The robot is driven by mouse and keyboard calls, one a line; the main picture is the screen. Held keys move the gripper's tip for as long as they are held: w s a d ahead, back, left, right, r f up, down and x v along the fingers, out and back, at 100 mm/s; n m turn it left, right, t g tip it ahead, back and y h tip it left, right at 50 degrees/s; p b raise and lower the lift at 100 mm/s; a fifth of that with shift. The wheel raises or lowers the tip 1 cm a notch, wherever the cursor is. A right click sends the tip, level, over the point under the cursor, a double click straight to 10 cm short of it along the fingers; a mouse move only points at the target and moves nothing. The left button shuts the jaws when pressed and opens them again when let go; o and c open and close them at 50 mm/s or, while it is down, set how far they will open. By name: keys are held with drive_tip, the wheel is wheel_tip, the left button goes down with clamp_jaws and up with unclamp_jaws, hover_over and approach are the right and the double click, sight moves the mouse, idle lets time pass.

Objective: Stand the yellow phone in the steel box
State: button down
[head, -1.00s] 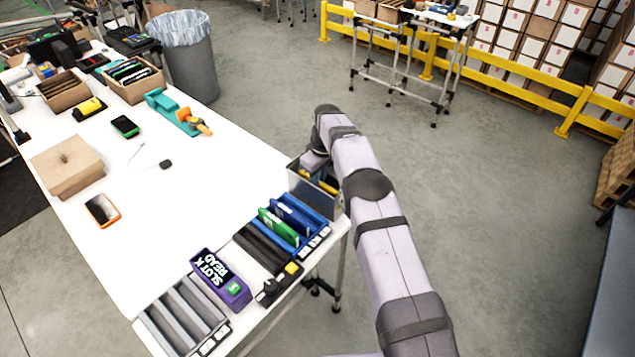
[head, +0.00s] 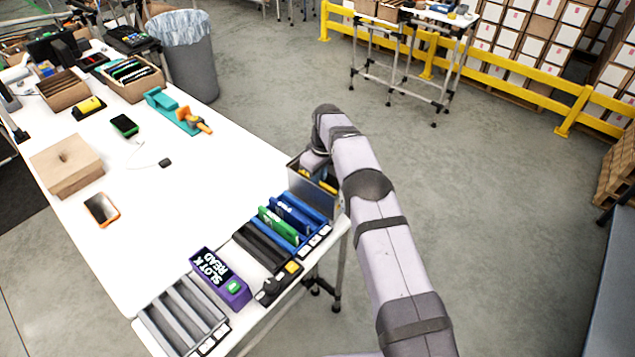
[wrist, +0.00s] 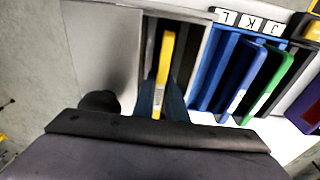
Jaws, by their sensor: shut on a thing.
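The yellow phone (wrist: 166,62) stands on edge in the wrist view, its narrow side toward the camera. My gripper (wrist: 163,100) is shut on it, one dark finger on each side. The phone reaches into the dark opening of the steel box (wrist: 100,50); whether it touches the floor of the box is hidden. In the head view the steel box (head: 322,203) stands at the table's right corner, and my gripper (head: 315,172) is over and partly inside it. Yellow shows inside the box there, but my arm hides much of it.
A blue rack (head: 296,222) with blue and green phones stands close beside the box. A black rack (head: 262,248), a purple box (head: 222,280) and a grey rack (head: 182,315) follow along the edge. An orange phone (head: 102,210) lies farther left; the table middle is mostly clear.

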drive_tip(key=c, duration=1.7)
unclamp_jaws()
drive_tip(key=shift+r, duration=0.1)
drive_tip(key=r+b, duration=0.1)
drive_tip(key=r, duration=0.3)
drive_tip(key=r+b, duration=0.1)
drive_tip(key=r, duration=0.1)
drive_tip(key=shift+s+d+r+b, duration=0.1)
drive_tip(key=shift+d+r+b, duration=0.15)
drive_tip(key=shift+r+b, duration=0.1)
drive_tip(key=shift+s+d+r, duration=0.1)
drive_tip(key=shift+s+r, duration=0.15)
drive_tip(key=shift+r, duration=0.2)
drive_tip(key=shift+f, duration=0.1)
drive_tip(key=shift+f, duration=0.1)
wheel_tip(320, 180, up, 7)
drive_tip(key=p, duration=0.8)
